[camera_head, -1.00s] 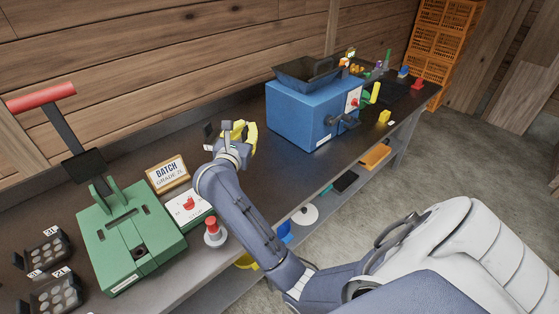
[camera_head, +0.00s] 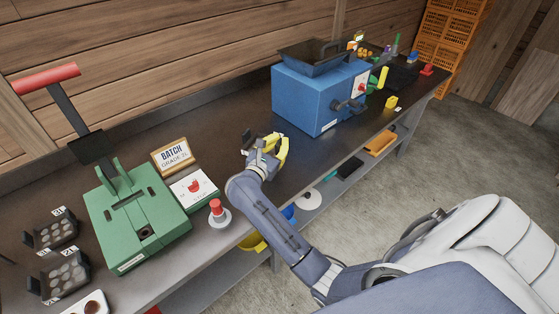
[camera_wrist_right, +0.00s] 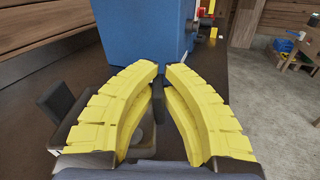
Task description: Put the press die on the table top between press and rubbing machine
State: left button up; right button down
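My right gripper (camera_head: 270,152), with yellow fingers, is over the table top (camera_head: 225,125) between the green press (camera_head: 137,225) and the blue rubbing machine (camera_head: 312,98). Its fingers are shut on the press die (camera_wrist_right: 58,98), a dark piece with upright end tabs. One tab and a small white label show left of the fingers in the head view. In the right wrist view another dark tab lies between the fingers, and they hide much of the die. I cannot tell whether the die touches the table. My left gripper is not in view.
Two dark moulds (camera_head: 50,232) lie at the left. Small coloured items stand beyond the blue machine. The table around the gripper is mostly clear.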

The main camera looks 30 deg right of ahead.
jog(key=shift+f, duration=4.35)
jog(key=c, duration=1.6)
grip_release()
jog(key=shift+o, duration=0.2)
jog(key=v, duration=1.2)
